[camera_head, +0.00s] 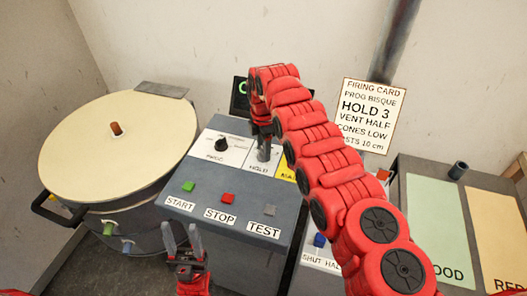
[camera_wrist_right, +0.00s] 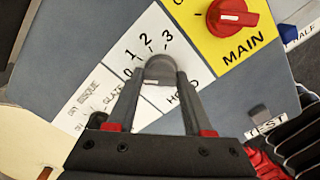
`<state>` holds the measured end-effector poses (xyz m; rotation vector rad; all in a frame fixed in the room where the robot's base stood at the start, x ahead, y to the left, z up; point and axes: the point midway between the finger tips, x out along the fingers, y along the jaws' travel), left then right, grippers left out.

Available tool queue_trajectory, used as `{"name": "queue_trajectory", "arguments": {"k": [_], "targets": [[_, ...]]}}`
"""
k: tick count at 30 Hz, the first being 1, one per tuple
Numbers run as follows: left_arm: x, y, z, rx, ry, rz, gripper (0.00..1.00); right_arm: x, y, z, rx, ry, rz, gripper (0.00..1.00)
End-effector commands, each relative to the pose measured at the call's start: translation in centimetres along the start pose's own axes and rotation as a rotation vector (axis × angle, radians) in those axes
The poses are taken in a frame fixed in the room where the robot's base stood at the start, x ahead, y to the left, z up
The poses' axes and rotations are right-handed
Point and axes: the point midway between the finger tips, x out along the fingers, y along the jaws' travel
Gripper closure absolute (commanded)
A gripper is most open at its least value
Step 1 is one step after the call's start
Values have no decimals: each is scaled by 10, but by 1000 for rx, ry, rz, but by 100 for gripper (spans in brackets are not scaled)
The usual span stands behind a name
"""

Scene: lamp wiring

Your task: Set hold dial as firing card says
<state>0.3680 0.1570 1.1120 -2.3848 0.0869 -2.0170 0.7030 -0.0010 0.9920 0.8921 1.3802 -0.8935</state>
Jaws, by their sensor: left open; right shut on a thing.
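The firing card (camera_head: 371,112) on the wall reads PROG BISQUE, HOLD 3, VENT HALF; its lower lines are partly covered by my right arm. The hold dial (camera_wrist_right: 159,67) is a grey knob on a white plate with 0, 1, 2 and 3 around it. My right gripper (camera_head: 264,148) reaches down over the panel and is shut on the hold dial, with a finger on each side in the right wrist view (camera_wrist_right: 160,78). I cannot tell which number the dial points to. My left gripper (camera_head: 188,250) is open and empty at the panel's front left.
The black program dial (camera_head: 222,145) sits left of the hold dial. The red main switch (camera_wrist_right: 232,14) is on a yellow plate beside it. START (camera_head: 188,187), STOP (camera_head: 227,198) and TEST (camera_head: 269,210) buttons line the panel's front. A round kiln (camera_head: 95,160) stands left.

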Motion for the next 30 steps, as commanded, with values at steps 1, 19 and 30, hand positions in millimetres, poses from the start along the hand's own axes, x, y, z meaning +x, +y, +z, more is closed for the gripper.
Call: {"name": "queue_trajectory", "arguments": {"k": [1, 19, 30], "targets": [[-11, 0, 2, 0, 0, 0, 50, 6, 0, 0, 37, 1, 1, 100], [-59, 3, 10, 0, 0, 0, 50, 4, 0, 1, 603, 1, 0, 100], [-74, 4, 12, 0, 0, 0, 50, 2, 0, 1, 953, 2, 3, 100]]}}
